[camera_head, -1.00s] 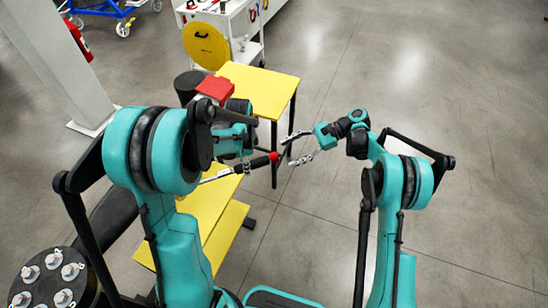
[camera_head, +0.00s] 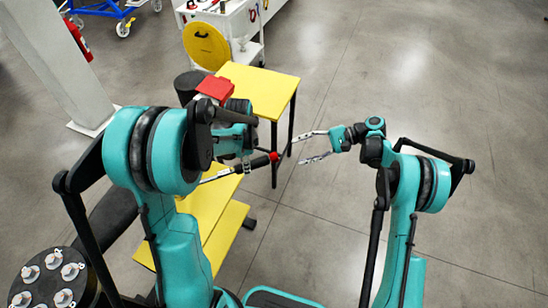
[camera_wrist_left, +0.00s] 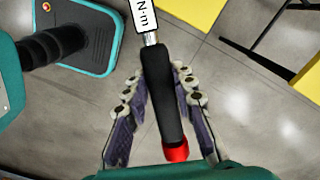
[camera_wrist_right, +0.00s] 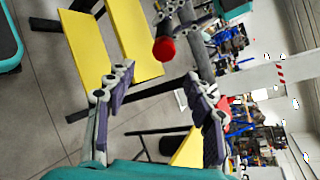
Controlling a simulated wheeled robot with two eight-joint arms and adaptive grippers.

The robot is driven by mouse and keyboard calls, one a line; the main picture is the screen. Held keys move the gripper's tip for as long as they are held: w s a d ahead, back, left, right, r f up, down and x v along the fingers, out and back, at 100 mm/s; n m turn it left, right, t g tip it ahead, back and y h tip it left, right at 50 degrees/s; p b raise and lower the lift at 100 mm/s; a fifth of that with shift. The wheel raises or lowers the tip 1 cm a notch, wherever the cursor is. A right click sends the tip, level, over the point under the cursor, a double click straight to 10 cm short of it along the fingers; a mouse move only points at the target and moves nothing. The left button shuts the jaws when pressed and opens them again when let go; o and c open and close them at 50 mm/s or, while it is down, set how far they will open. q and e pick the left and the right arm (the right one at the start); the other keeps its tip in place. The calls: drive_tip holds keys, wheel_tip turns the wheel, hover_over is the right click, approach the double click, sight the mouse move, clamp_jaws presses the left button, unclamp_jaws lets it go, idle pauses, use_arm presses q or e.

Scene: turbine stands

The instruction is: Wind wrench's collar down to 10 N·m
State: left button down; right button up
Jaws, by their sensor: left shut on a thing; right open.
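The wrench has a black handle (camera_wrist_left: 165,90) with a red collar (camera_wrist_left: 175,152) at its end. In the head view the red collar (camera_head: 273,157) points right, towards my right gripper. My left gripper (camera_head: 246,166) is shut on the wrench's black handle and holds it in the air. A white label reading "N·m" (camera_wrist_left: 143,16) shows at the left wrist view's top edge; its number is out of frame. My right gripper (camera_head: 313,146) is open and empty, a little right of the collar, apart from it. In the right wrist view the collar (camera_wrist_right: 163,50) appears ahead, between the finger directions.
A yellow table (camera_head: 262,88) stands behind the grippers, with a red item (camera_head: 216,88) near its left corner. Yellow steps (camera_head: 205,215) lie below my left arm. A black round stand with several bolts (camera_head: 50,282) is at bottom left. Open floor lies to the right.

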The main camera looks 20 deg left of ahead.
sight(274, 158)
drive_tip(key=s+a+f+n, duration=0.1)
drive_tip(key=s+a+n, duration=0.1)
drive_tip(key=a, duration=0.4)
drive_tip(key=shift+s+f+n+t+y, duration=0.3)
drive_tip(key=shift+s+f, duration=0.1)
drive_tip(key=shift+s, duration=0.05)
idle(0.5)
clamp_jaws()
drive_tip(key=m+g+h, duration=0.1)
drive_tip(key=m, duration=0.2)
drive_tip(key=m+h, duration=0.1)
drive_tip(key=m, duration=0.3)
drive_tip(key=m+g+h, duration=0.1)
drive_tip(key=m, duration=0.3)
drive_tip(key=shift+w+a+g, duration=0.15)
drive_tip(key=shift+g, duration=0.15)
